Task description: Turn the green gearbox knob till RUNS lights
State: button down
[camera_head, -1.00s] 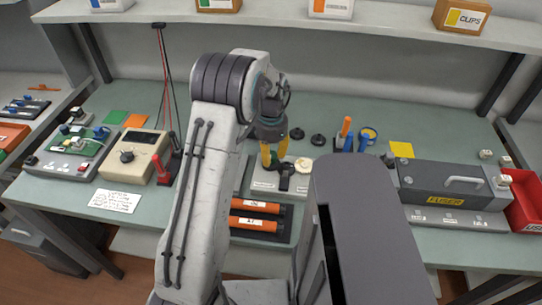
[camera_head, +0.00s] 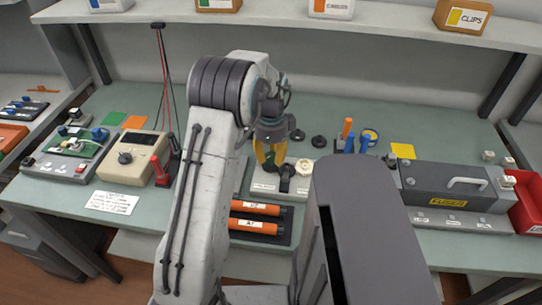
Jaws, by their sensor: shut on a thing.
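My gripper (camera_head: 270,154), with yellow fingers, points down at a pale cream box (camera_head: 265,188) in the middle of the bench, which I take to be the gearbox. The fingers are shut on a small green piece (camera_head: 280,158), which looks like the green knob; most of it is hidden. A black part (camera_head: 286,176) and a round whitish disc (camera_head: 304,166) sit on the box just right of the fingers. The labels on the box are too small to read, and I cannot make out a RUNS light. My arm hides the box's left side.
Orange cartridges (camera_head: 255,208) lie in a dark tray in front of the box. A grey fuser unit (camera_head: 445,185) stands right and a beige meter (camera_head: 132,158) left. Blue- and orange-handled tools (camera_head: 348,135) stand behind right. Black discs (camera_head: 319,141) lie behind the box.

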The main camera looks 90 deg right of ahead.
aim_at(271, 156)
jog(key=shift+a+f+m, duration=0.1)
jog(key=shift+f+m, duration=0.05)
jog(key=shift+m, duration=0.55)
jog(key=c, duration=0.8)
grip_release()
jog(key=shift+r, duration=0.2)
notch_tip(271, 156, up, 12)
jog(key=shift+f, duration=0.1)
jog(key=shift+n, duration=0.3)
dwell(0.3)
